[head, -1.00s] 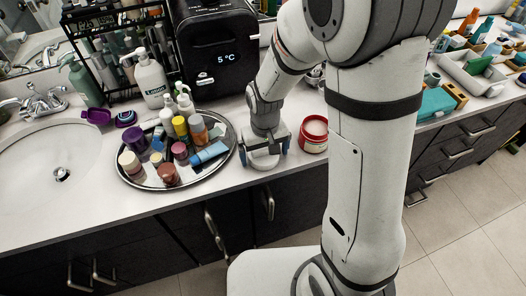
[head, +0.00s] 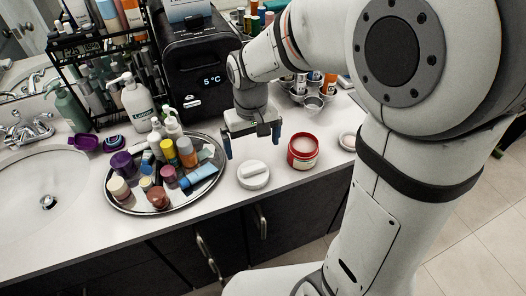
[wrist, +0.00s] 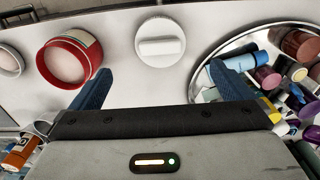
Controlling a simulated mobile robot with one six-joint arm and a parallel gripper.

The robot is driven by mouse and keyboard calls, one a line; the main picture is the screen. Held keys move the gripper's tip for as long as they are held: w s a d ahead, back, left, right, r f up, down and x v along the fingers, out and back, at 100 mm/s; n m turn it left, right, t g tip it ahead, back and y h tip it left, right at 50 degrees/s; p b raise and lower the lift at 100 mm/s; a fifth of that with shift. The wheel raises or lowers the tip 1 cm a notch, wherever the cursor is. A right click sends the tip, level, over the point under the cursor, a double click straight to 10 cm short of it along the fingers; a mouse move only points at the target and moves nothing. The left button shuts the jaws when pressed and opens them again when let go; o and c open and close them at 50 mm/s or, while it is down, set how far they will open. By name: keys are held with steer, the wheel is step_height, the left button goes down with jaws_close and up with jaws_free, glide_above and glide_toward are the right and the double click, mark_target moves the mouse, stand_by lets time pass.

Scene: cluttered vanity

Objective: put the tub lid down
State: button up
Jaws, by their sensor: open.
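The tub lid (head: 253,174) is a white disc with a raised bar grip across its top. It lies flat on the white counter, between the round tray and the red tub. It also shows in the wrist view (wrist: 160,41). The red tub (head: 303,151) stands open to the right of the lid, with pale contents showing; it is also in the wrist view (wrist: 70,60). My gripper (head: 252,144) is open and empty, its blue fingers spread above and behind the lid, apart from it. The fingertips also show in the wrist view (wrist: 162,82).
A round metal tray (head: 112,197) crowded with bottles and jars stands left of the lid. A black box with a "5 °C" display (head: 200,88) is behind. A small pale round dish (head: 347,141) and metal bowls (head: 313,101) are to the right. The counter's front edge is close to the lid.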

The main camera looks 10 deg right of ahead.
steer(key=s+d+r+m+t, duration=0.2)
steer(key=s+d+r, duration=0.4)
steer(key=s+d, duration=0.5)
steer(key=shift+s+d+m+t, duration=0.4)
steer(key=shift+d+m, duration=0.05)
steer(key=shift+m, duration=0.15)
